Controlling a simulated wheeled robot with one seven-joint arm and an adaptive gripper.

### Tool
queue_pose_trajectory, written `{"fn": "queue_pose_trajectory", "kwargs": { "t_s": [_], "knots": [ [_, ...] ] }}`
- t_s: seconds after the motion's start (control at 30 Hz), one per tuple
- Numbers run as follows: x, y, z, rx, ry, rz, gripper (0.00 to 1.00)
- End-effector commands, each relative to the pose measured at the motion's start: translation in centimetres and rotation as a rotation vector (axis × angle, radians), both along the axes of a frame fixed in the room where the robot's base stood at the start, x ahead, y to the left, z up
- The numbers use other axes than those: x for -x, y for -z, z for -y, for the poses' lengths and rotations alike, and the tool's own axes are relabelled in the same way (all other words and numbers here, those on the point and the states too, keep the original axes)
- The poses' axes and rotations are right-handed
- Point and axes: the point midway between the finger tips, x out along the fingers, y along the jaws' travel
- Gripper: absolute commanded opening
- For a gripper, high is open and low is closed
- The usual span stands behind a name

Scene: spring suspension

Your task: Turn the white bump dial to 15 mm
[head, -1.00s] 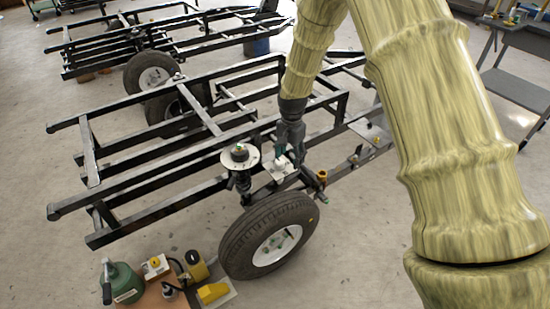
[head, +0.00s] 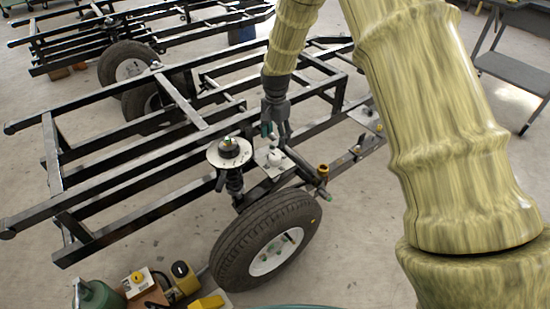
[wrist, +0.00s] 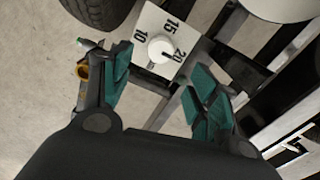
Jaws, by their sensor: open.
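The white bump dial (wrist: 161,48) is a round white knob on a pale plate (wrist: 150,22) printed 10, 15 and 20. A small dark mark on the knob appears to face the 20 side. In the head view the dial (head: 275,157) sits on the plate beside the spring strut, above the wheel. My gripper (head: 276,138) is just above the dial, pointing down. In the wrist view my gripper (wrist: 161,80) is open and empty, its teal-padded fingers spread apart, with the dial beyond and between them, not gripped.
The spring strut with its round white top plate (head: 228,153) stands close left of the dial. Black frame rails (head: 130,180) lie left and behind.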

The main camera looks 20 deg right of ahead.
Motion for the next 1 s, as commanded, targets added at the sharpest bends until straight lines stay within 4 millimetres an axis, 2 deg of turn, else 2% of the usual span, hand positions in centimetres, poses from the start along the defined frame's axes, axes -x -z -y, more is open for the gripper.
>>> {"fn": "queue_pose_trajectory", "kwargs": {
  "t_s": [0.53, 0.73, 1.0],
  "knots": [
    [0.1, 8.4, 0.1, 0.001, 0.0, -0.003, 0.6],
    [0.1, 9.9, 0.1, 0.001, 0.001, -0.001, 0.6],
    [0.1, 10.3, 0.2, 0.001, 0.001, -0.001, 0.6]
  ]
}}
